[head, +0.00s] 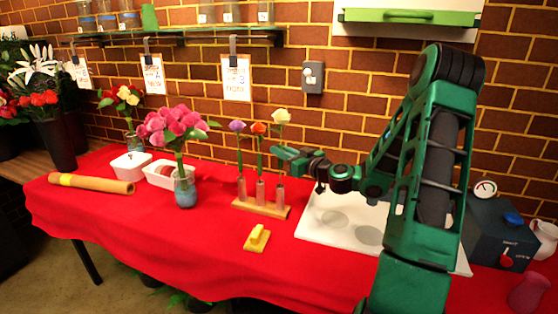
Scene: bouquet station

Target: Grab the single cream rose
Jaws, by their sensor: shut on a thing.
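The cream rose (280,116) stands upright at the right end of a wooden stand (246,205). Its green stem runs down into a small tube (280,193). An orange rose (258,128) and a purple flower (236,126) stand in the tubes to its left. My gripper (279,152) reaches in from the right and is shut on the cream rose's stem, below the bloom and above the tube. The finger contact is small in the view.
A white board (325,238) lies right of the stand, under my arm. A yellow block (257,238) lies in front. A vase of pink flowers (185,192) stands to the left. A blue-grey box (490,245) with a gauge is at far right. Red tablecloth is clear at front left.

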